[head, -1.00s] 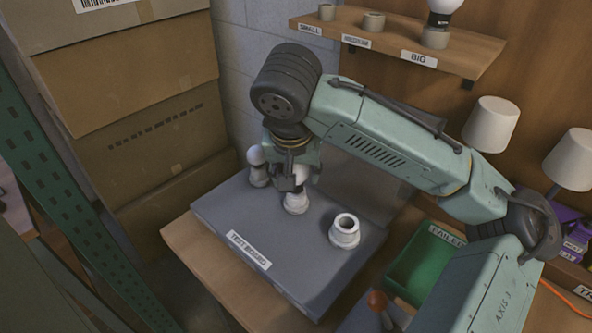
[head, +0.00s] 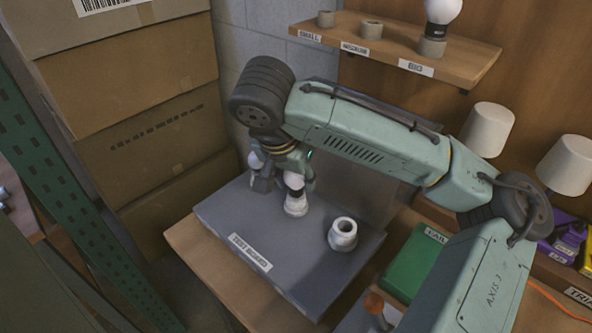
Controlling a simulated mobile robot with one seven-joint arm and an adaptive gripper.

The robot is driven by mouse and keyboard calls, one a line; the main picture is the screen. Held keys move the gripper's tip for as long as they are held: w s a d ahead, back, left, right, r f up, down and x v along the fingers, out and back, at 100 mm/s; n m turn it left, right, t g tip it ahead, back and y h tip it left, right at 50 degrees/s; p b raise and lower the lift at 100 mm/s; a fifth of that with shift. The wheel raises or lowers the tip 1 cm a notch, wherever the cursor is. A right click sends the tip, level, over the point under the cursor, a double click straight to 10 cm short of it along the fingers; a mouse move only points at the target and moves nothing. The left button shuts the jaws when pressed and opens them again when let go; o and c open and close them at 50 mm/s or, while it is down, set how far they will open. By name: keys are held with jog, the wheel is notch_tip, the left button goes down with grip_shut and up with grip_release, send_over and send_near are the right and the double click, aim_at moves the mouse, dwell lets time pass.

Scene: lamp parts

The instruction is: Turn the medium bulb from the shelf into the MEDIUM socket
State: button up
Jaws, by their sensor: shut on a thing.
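A white bulb (head: 294,181) stands upright over the middle white socket (head: 296,204) on the grey test board. My gripper (head: 287,182) points down at this bulb, its dark fingers closed around it. The bulb's lower end meets the socket; I cannot tell how deep it sits. Another white bulb (head: 255,160) shows at the left socket, partly hidden by my gripper. The right socket (head: 343,233) is open and empty. On the shelf (head: 455,75), the small and medium holders are empty, and a large bulb (head: 443,11) stands in the big holder (head: 432,47).
The test board (head: 318,280) lies on a wooden bench. A green bin (head: 414,262) stands to its right. White lampshades (head: 488,130) stand at the back right. Cardboard boxes (head: 150,145) and a green rack post (head: 60,190) are at the left.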

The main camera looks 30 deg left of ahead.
jog(key=m+h, duration=0.1)
jog(key=m, duration=0.1)
jog(key=shift+m, duration=0.4)
jog(key=m+h, duration=0.1)
jog(key=m, duration=0.1)
jog(key=m+h, duration=0.1)
jog(key=m, duration=0.2)
jog(key=shift+g, duration=0.3)
jog(key=o, duration=0.6)
jog(key=shift+m, duration=0.4)
jog(key=shift+c, duration=0.2)
jog(key=o, duration=0.5)
jog(key=v, duration=1.2)
jog(key=shift+a, duration=0.15)
